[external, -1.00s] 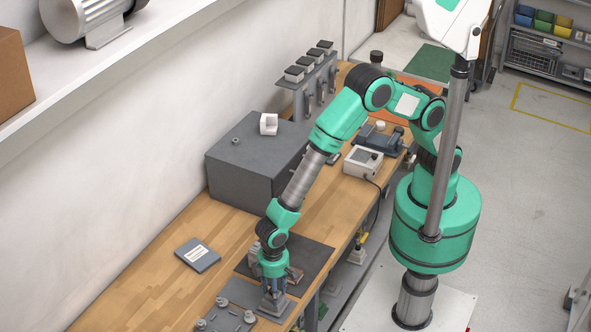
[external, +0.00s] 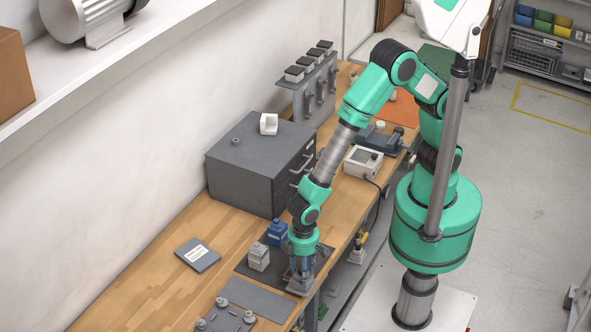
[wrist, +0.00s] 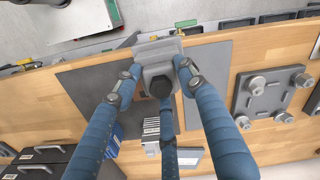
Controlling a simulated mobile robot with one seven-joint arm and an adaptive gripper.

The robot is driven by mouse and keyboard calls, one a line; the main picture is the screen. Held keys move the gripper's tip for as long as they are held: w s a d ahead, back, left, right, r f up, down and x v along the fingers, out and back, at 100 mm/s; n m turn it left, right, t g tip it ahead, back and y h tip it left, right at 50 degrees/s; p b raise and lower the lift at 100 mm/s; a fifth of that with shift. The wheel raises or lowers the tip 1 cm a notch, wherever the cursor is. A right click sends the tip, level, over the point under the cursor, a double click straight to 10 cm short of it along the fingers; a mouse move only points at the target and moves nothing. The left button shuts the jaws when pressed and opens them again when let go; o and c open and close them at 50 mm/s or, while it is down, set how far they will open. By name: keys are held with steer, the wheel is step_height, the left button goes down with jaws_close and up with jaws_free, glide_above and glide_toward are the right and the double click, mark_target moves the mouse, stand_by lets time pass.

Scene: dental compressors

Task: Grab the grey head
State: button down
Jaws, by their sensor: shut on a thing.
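The grey head (external: 298,287) is a blocky grey casting with a dark round knob on top. It sits between the blue fingers of my gripper (external: 302,270), over the front part of the dark mat (external: 322,257). In the wrist view the grey head (wrist: 157,66) is between the fingertips of my gripper (wrist: 155,78), which is shut on it. Its underside is hidden, and I cannot tell whether it touches the mat.
A grey block (external: 259,257) and a blue block (external: 277,232) stand on the mat just behind my gripper. A bare grey plate (external: 257,298) and a plate with round studs (external: 226,320) lie to the left. A grey cabinet (external: 245,170) stands behind.

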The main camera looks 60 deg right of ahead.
steer(key=shift+s+d+r, duration=0.1)
steer(key=shift+s+d, duration=0.35)
steer(key=shift+d, duration=0.25)
steer(key=shift+s+d+r, duration=0.1)
steer(key=shift+s+d, duration=0.3)
steer(key=shift+d, duration=0.3)
steer(key=shift+s+d+r, duration=0.1)
steer(key=shift+s+d, duration=0.35)
steer(key=shift+d, duration=0.25)
steer(key=shift+w+a, duration=0.1)
steer(key=shift+w, duration=0.05)
